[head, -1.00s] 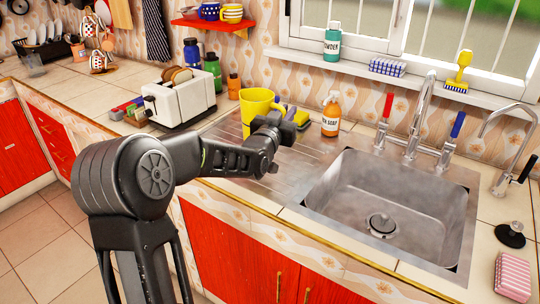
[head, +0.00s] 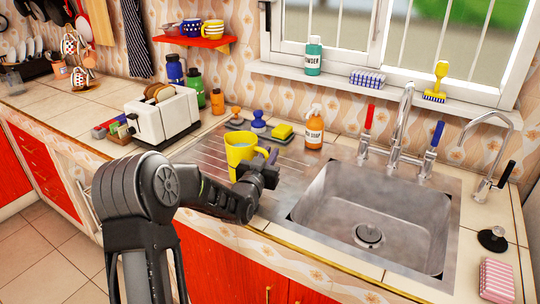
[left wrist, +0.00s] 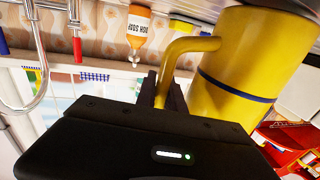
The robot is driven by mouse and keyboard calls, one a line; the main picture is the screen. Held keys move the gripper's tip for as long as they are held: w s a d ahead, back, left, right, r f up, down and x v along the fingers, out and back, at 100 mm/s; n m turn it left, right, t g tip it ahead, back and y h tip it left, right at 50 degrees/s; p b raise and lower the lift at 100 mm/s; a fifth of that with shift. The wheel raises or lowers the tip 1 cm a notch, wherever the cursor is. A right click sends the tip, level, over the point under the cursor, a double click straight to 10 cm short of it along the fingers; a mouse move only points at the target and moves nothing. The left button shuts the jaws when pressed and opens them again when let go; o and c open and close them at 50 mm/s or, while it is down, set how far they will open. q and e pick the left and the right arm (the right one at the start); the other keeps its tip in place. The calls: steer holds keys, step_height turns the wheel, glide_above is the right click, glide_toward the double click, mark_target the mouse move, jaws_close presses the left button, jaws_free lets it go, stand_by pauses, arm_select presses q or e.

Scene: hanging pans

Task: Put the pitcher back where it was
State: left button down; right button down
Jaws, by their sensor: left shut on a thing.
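The yellow pitcher (head: 240,154) is over the drainboard left of the sink, roughly upright, with something bluish visible inside its mouth. My left gripper (head: 265,167) is on its right side, shut on the handle. In the left wrist view the pitcher (left wrist: 235,90) fills the right part, with a dark blue band around it, and its handle runs to the fingers (left wrist: 165,95). The pitcher's base is partly hidden by my arm, so I cannot tell whether it touches the drainboard. My right gripper is not in view.
Behind the drainboard (head: 210,150) stand an orange soap bottle (head: 314,128), a yellow sponge (head: 283,131) and a blue-topped item (head: 258,121). A toaster (head: 163,119) is at left. The empty sink (head: 330,200) and its taps (head: 402,130) are at right.

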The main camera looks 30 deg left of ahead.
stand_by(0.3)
arm_select(q)
steer(key=shift+f, duration=0.15)
steer(key=c, duration=1.4)
jaws_free()
steer(key=shift+f, duration=0.1)
steer(key=shift+c, duration=0.2)
